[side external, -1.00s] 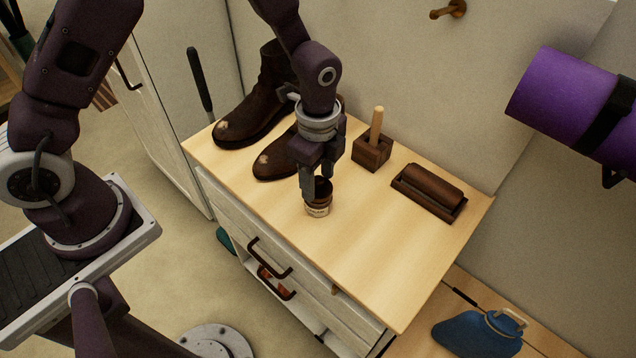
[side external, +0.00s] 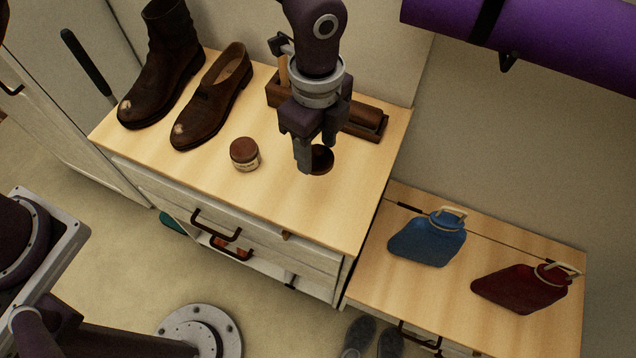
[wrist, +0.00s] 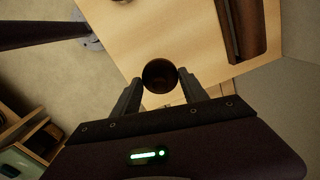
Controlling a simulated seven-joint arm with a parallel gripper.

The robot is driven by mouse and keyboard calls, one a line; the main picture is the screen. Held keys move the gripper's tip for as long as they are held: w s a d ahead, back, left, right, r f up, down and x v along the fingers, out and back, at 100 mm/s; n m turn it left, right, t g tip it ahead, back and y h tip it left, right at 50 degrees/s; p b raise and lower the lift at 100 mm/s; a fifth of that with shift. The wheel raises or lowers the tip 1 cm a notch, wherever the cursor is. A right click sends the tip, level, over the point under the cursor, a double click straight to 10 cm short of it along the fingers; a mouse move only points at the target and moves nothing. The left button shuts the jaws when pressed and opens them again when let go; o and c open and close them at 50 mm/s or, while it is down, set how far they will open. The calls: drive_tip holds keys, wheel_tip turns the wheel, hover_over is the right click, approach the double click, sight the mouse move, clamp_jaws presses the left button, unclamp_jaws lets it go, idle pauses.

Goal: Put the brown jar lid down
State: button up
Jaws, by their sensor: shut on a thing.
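The brown jar lid (side external: 322,160) is a dark round disc held between the fingertips of my gripper (side external: 312,167). In the wrist view the lid (wrist: 160,76) sits between both fingers of my gripper (wrist: 160,80), above the light wooden top. My gripper is shut on it. The lid looks tilted in the side view; its gap to the top is hard to judge. The small jar (side external: 244,155) with a pale label stands upright on the cabinet top (side external: 215,185), left of my gripper and apart from it. Its top shows brown.
A dark wooden brush tray (side external: 365,122) lies behind my gripper. Bare wood lies in front and to the right. A blue bag (side external: 428,240) and a red bag (side external: 520,288) lie on the lower bench.

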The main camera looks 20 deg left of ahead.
sight(319, 188)
drive_tip(key=f, duration=1)
drive_tip(key=shift+d, duration=0.2)
drive_tip(key=shift+f, duration=0.1)
drive_tip(key=o, duration=1.3)
wheel_tip(319, 188, up, 12)
drive_tip(key=shift+r, duration=0.15)
